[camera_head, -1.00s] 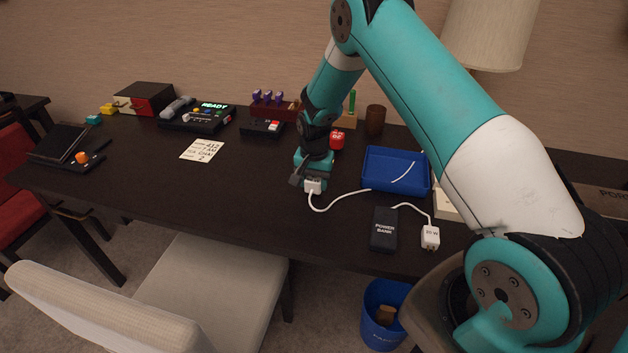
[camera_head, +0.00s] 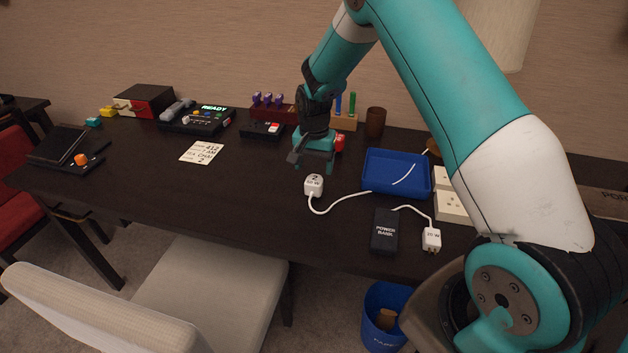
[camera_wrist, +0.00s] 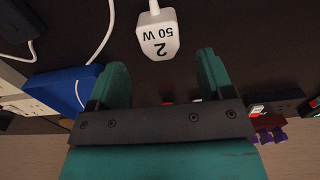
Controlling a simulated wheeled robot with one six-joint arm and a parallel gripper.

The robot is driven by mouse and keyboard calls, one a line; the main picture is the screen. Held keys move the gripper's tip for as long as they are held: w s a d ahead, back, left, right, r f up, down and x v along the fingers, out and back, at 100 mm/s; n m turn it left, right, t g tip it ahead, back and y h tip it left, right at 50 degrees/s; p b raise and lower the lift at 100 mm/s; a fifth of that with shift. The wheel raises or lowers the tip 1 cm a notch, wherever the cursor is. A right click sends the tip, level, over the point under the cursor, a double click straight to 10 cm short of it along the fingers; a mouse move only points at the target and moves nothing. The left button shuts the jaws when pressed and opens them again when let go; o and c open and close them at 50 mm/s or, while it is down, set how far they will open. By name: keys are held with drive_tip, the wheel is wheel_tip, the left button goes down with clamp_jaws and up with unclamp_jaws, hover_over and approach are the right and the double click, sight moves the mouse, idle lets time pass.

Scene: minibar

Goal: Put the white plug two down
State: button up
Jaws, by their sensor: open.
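The white plug two (camera_head: 313,185), marked "2" and "50 W", stands on the dark desk with its white cable running right toward the blue tray. In the wrist view the plug (camera_wrist: 158,36) lies ahead of the fingertips, with a gap between. My gripper (camera_head: 313,163) is open and empty, a little above and behind the plug; its two green fingers also show in the wrist view (camera_wrist: 161,75). A second white plug, marked "30 W" (camera_head: 431,239), lies at the right, cabled to the black power bank (camera_head: 384,231).
The blue tray (camera_head: 368,187) and white socket blocks (camera_head: 452,207) are right of the plug. A note card (camera_head: 201,152), a console (camera_head: 197,119) and a red-and-black box (camera_head: 146,100) stand left. The desk left of the plug is clear.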

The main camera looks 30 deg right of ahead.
sight(314, 180)
drive_tip(key=s+a+r+n+y, duration=0.1)
drive_tip(key=s+a+r+n, duration=0.3)
drive_tip(key=s+a+r, duration=0.4)
drive_tip(key=s+a+r+n+y, duration=0.1)
drive_tip(key=s+a+r+n, duration=0.4)
drive_tip(key=r, duration=0.6)
drive_tip(key=s+a+r+n+y, duration=0.1)
drive_tip(key=s+a+n, duration=0.2)
drive_tip(key=s, duration=0.6)
drive_tip(key=s+a+r+n+y, duration=0.1)
drive_tip(key=s+a+r+n, duration=0.1)
drive_tip(key=s, duration=0.8)
drive_tip(key=shift+s+a+r+n, duration=0.25)
drive_tip(key=shift+a+n, duration=0.35)
drive_tip(key=shift+n, duration=0.5)
drive_tip(key=shift+r, duration=0.15)
